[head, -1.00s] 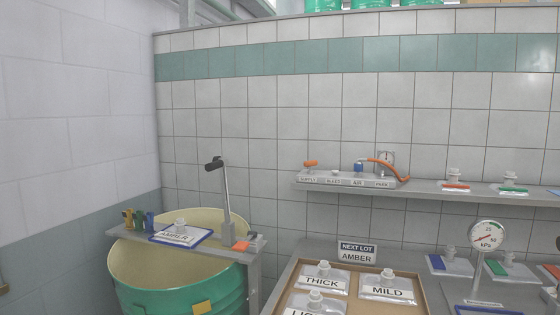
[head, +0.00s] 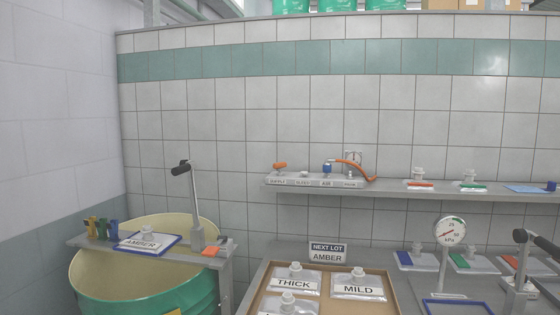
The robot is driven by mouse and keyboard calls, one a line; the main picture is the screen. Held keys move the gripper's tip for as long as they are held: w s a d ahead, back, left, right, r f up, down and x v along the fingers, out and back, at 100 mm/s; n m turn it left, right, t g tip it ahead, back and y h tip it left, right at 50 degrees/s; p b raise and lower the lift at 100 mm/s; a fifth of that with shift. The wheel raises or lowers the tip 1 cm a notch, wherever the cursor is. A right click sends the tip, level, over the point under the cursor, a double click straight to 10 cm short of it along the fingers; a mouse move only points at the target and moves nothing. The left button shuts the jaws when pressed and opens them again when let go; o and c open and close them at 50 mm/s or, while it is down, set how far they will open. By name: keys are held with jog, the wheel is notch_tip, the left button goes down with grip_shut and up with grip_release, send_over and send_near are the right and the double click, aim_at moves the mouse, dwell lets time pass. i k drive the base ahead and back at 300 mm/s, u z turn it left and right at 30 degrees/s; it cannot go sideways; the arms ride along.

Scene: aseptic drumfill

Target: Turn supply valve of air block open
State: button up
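The air block (head: 318,182) is a light grey bar on the wall shelf, in the middle of the head view. Its front labels appear to read SUPPLY, BLEED, AIR and PARK. The supply valve has an orange handle (head: 280,166) at the block's left end, above the SUPPLY label; the handle lies roughly along the bar. A blue fitting (head: 327,168) stands above AIR, and an orange hose (head: 357,166) curves from it to the right end. A small gauge (head: 353,157) is behind the hose. My gripper is not in view.
A grey shelf (head: 420,191) carries the block and several pouches. Below stand a green drum (head: 150,285) with an upright black-handled lever (head: 194,205), a cardboard tray (head: 258,297) of labelled pouches, and a kPa gauge (head: 450,232). Another black-handled lever (head: 522,262) is at right. Air before the block is clear.

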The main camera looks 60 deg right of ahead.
aim_at(282, 164)
jog(key=z, duration=0.25)
jog(key=i, duration=0.95)
jog(key=u, duration=0.55)
